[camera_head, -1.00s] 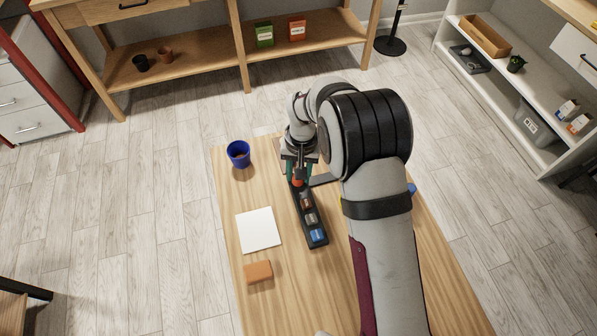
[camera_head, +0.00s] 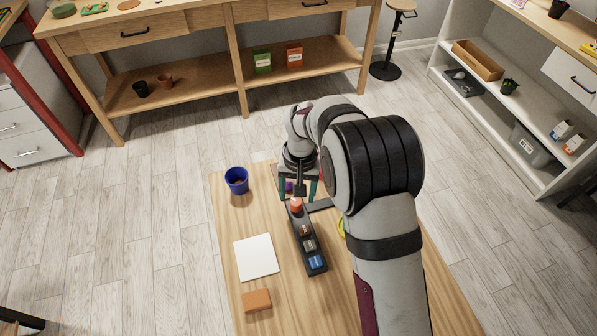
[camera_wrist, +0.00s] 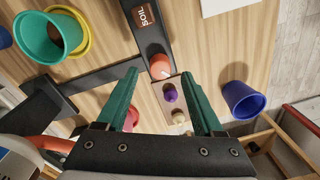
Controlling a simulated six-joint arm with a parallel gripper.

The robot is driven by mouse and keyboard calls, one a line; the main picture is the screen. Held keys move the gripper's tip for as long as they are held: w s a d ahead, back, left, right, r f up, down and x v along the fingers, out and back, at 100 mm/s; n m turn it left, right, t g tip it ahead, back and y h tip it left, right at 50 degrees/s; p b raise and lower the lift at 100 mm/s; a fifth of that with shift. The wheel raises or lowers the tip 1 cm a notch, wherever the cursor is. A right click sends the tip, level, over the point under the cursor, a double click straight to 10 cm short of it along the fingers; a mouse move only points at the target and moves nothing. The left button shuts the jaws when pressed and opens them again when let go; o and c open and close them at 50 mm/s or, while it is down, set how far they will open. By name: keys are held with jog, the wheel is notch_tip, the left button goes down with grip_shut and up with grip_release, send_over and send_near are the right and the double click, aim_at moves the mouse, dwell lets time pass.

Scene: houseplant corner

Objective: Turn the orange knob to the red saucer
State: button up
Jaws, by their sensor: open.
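The orange knob (camera_head: 296,204) sits at the far end of a dark strip with label blocks. In the wrist view the orange knob (camera_wrist: 159,66) lies just beyond my fingertips, with a small pale mark on its lower right edge. My gripper (camera_wrist: 161,75) is open and empty, its teal fingers on either side below the knob; in the head view my gripper (camera_head: 297,190) is just behind the knob. A red round thing (camera_wrist: 133,118) is mostly hidden by my left finger; I cannot tell whether it is the red saucer.
A small plate with purple and cream round pieces (camera_wrist: 171,97) lies between my fingers. A blue pot (camera_head: 236,181) stands left. A teal pot on a yellow saucer (camera_wrist: 84,43) is at upper left. A dark bar extends sideways from the strip. White (camera_head: 256,258) and orange (camera_head: 257,301) pieces lie at front left.

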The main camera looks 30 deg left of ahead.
aim_at(300, 202)
notch_tip(300, 202, up, 12)
jog(key=shift+d+r, duration=0.25)
jog(key=shift+w, duration=0.1)
jog(key=s+d+r+m, duration=0.1)
jog(key=d+r, duration=0.2)
jog(key=d, duration=0.3)
jog(key=s+d+r+m, duration=0.2)
jog(key=d, duration=0.3)
jog(key=s+d+f+m+y, duration=0.1)
jog(key=s+d+m, duration=0.6)
jog(key=s+d, duration=0.9)
jog(key=s, duration=0.3)
jog(key=shift+f, duration=0.25)
